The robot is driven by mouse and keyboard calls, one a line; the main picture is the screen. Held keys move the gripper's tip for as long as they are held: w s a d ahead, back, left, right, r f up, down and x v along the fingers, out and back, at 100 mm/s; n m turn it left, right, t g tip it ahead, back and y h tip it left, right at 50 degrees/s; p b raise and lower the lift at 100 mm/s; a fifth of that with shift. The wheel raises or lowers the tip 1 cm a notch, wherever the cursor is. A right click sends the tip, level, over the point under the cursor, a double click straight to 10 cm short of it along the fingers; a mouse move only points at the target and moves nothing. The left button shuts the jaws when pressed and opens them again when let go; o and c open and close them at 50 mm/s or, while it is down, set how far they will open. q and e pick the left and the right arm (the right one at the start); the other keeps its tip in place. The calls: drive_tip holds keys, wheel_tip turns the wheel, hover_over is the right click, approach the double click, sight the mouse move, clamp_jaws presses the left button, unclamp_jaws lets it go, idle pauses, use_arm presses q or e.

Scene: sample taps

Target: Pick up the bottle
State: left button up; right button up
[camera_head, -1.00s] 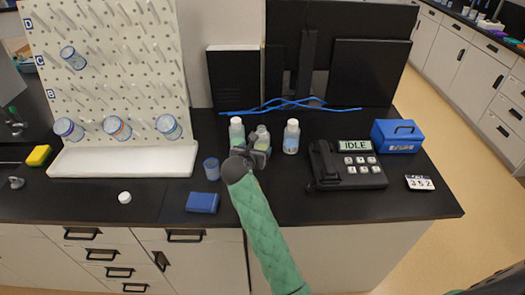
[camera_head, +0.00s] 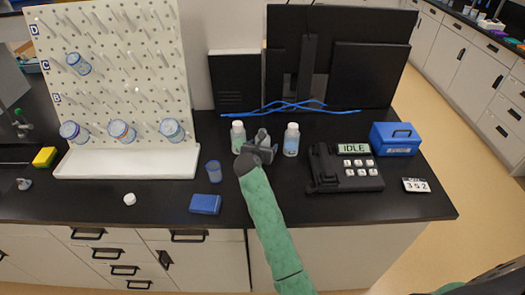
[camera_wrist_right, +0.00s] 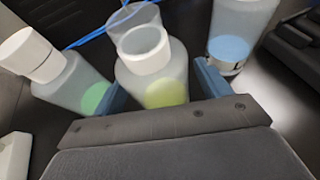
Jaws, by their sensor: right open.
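My right gripper (camera_head: 262,143) comes in from the bottom of the head view and is over the middle of a row of bottles. In the right wrist view its open jaws (camera_wrist_right: 158,88) stand on either side of a translucent bottle (camera_wrist_right: 152,72) with a pale neck and a yellow-green label. Contact cannot be told. In the head view the gripper mostly hides this bottle. A white-capped bottle with a green label (camera_head: 238,137) stands to its left, and one with a blue label (camera_head: 291,140) to its right. My left gripper is not in view.
A clear rounded vessel (camera_wrist_right: 130,14) shows behind the middle bottle. A blue cup (camera_head: 214,171), blue box (camera_head: 205,204) and white cap (camera_head: 129,199) are to the left. A phone-like device (camera_head: 345,167) reading IDLE is to the right. Blue cables (camera_head: 290,104) lie behind. A pegboard (camera_head: 110,70) holds several vessels.

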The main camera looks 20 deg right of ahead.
drive_tip(key=shift+c, duration=0.5)
drive_tip(key=c, duration=1)
drive_tip(key=shift+o, duration=0.2)
drive_tip(key=shift+r, duration=0.25)
